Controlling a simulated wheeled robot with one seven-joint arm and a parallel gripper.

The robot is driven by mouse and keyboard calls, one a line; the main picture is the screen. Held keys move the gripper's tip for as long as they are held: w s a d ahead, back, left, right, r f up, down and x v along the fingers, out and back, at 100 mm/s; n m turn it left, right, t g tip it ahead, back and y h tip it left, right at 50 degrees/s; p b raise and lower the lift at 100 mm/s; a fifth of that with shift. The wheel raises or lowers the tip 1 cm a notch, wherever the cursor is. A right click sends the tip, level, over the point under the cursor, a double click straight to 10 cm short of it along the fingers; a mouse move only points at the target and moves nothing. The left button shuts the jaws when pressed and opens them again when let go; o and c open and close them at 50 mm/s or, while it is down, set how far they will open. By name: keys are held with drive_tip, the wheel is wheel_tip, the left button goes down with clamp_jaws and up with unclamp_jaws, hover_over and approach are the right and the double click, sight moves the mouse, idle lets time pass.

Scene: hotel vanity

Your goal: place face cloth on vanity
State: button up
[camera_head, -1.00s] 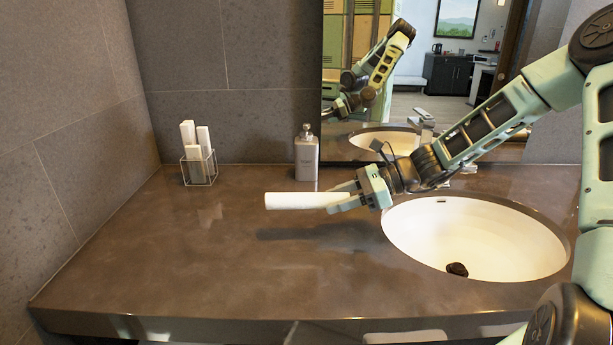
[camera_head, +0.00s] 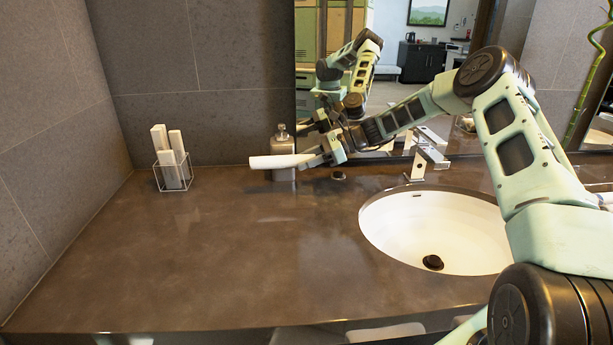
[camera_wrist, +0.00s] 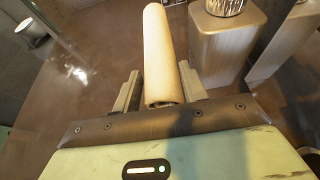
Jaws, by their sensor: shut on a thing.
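The face cloth (camera_head: 272,161) is a white roll held out level to the left from my gripper (camera_head: 312,158). It hides part of the soap dispenser behind it in the head view. In the wrist view the cloth (camera_wrist: 161,60) sits between the two fingers of my gripper (camera_wrist: 160,92), which are shut on its near end. The brown vanity top (camera_head: 200,250) lies below. The cloth appears held above it, near the back wall; the exact gap cannot be told.
A soap dispenser (camera_head: 283,146) stands right by the cloth; it also shows in the wrist view (camera_wrist: 222,45). A wire holder (camera_head: 173,176) with white rolls stands at the back left. The sink (camera_head: 440,228) and faucet (camera_head: 424,160) are at the right. The vanity's front left is clear.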

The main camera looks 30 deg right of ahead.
sight(307, 187)
drive_tip(key=f, duration=0.2)
drive_tip(key=shift+w+d+f, duration=0.2)
drive_tip(key=shift+w+f, duration=0.2)
wheel_tip(307, 187, down, 3)
drive_tip(key=shift+p, duration=0.6)
drive_tip(key=shift+w+f, duration=0.2)
drive_tip(key=shift+f, duration=0.4)
drive_tip(key=o, duration=1)
drive_tip(key=shift+d, duration=0.1)
